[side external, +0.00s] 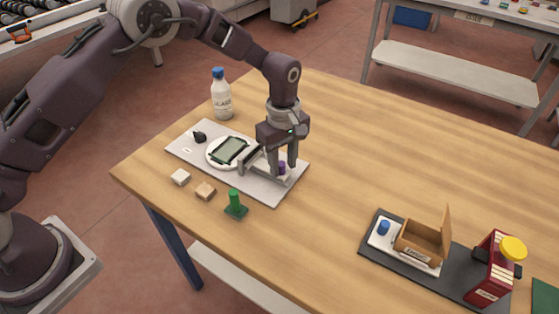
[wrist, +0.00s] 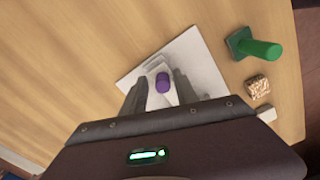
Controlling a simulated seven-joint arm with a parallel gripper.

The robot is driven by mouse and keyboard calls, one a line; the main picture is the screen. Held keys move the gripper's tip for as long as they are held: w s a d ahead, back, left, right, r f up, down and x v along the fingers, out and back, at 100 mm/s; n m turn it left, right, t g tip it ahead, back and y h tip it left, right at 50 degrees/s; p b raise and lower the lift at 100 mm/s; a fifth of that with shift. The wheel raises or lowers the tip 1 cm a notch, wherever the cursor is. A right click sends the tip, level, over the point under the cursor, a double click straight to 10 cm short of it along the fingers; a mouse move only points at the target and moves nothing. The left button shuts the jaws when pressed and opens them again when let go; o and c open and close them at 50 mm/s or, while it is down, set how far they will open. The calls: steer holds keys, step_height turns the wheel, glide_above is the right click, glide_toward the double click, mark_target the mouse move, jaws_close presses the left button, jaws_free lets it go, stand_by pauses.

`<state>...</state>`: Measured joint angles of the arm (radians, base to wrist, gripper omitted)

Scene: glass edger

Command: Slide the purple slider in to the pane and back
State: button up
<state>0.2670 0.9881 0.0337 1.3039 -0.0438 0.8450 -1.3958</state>
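The purple slider (side external: 282,168) is a small knob on the grey-white plate of the edger (side external: 279,192). It also shows in the wrist view (wrist: 163,83), between my two fingers. My gripper (side external: 281,171) points down over the plate's right part, with its fingers low on either side of the slider. In the wrist view a gap shows between the slider and each finger, so my gripper (wrist: 156,85) is open. The dark greenish pane (side external: 230,150) lies on a round white disc to the left of the slider. The wrist view does not show the pane.
A white bottle with a blue cap (side external: 221,95) stands behind the plate. A green peg (side external: 236,203), a tan block (side external: 205,190) and a white block (side external: 181,177) sit in front. A dark tray (side external: 455,283) with a cardboard box (side external: 420,243) lies at right. The table's middle is clear.

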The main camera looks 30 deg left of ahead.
steer(key=shift+a, duration=0.1)
step_height(320, 180, up, 7)
steer(key=shift+r, duration=0.1)
stand_by(0.4)
steer(key=shift+r, duration=0.15)
steer(key=s+a+r+m+t, duration=0.1)
steer(key=s+a+r+m, duration=0.25)
steer(key=s+r, duration=0.4)
steer(key=s+a+r+m+t, duration=0.2)
steer(key=s+a+r, duration=0.25)
steer(key=r, duration=0.65)
steer(key=s+a+m+t, duration=0.2)
steer(key=s+m, duration=0.6)
steer(key=s, duration=1.2)
steer(key=shift+s+a+f+t, duration=0.3)
steer(key=shift+a+f, duration=0.05)
steer(key=shift+a, duration=0.7)
